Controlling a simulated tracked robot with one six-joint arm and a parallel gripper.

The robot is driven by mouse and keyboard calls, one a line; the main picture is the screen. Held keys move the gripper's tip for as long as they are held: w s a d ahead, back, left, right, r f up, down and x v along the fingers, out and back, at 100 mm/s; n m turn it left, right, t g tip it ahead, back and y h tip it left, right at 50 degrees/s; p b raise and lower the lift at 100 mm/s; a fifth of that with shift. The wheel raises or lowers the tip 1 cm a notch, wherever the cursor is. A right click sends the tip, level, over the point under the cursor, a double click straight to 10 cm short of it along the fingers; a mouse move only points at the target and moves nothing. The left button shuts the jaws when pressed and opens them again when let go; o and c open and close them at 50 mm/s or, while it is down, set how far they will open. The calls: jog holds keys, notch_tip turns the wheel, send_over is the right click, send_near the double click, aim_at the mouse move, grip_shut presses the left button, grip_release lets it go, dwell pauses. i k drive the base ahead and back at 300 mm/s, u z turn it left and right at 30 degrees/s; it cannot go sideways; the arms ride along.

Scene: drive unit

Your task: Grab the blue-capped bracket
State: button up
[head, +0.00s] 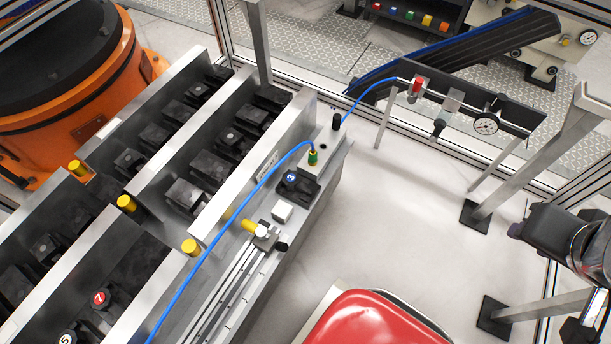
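The blue-capped bracket (291,180) is a black part with a blue top marked with a white 3. It sits on the grey ledge at the right side of the machine, between a block with a green fitting and a small white block. Its top and right side show, and nothing covers it. My gripper's fingers are not seen in the head view. A dark jointed part at the right edge may belong to my arm, far from the bracket.
A blue hose (262,180) arcs to the green fitting (313,157) close to the bracket. A white block (282,211) and a yellow-ended clamp (262,233) stand nearby. A red-capped part (100,298) lies in the lower-left channel.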

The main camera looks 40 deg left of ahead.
aim_at(295, 187)
jog(key=z, duration=0.05)
jog(key=i, duration=1)
jog(key=u, duration=4.25)
